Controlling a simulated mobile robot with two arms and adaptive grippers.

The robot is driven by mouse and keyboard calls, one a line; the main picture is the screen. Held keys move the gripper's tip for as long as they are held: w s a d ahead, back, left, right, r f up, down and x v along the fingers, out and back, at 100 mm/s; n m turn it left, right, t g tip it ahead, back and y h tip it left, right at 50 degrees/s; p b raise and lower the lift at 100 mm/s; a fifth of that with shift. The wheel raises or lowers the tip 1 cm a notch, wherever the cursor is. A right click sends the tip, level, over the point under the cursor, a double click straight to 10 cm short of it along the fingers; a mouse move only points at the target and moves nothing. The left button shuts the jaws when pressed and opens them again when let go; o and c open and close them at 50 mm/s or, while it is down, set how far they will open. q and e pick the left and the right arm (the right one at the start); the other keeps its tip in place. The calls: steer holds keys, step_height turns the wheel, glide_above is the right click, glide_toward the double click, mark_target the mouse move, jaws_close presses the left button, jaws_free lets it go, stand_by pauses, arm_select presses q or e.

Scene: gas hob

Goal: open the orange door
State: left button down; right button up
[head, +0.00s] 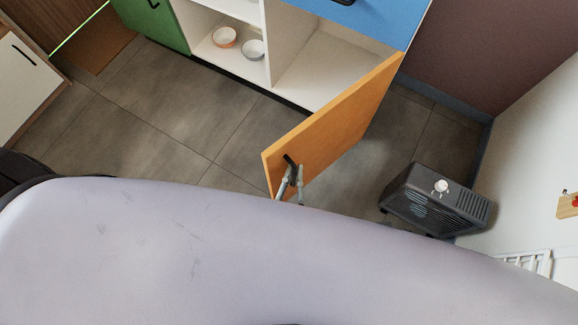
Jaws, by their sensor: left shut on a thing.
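My left gripper (291,172) is shut on this handle. Only its fingers show; the rest is hidden behind the large pale body part of mine across the bottom. The cabinet compartment (325,75) behind the door is open to view and looks empty. My right gripper is not in view.
A dark heater (435,198) stands on the floor to the right of the door, by the white wall. Two bowls (224,37) sit on a shelf left of the open compartment. A green door (152,22) is at the upper left. Tiled floor (150,120) is clear at left.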

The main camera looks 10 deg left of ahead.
arm_select(q)
steer(key=shift+s+d, duration=0.1)
stand_by(0.3)
steer(key=c, duration=1.7)
jaws_free()
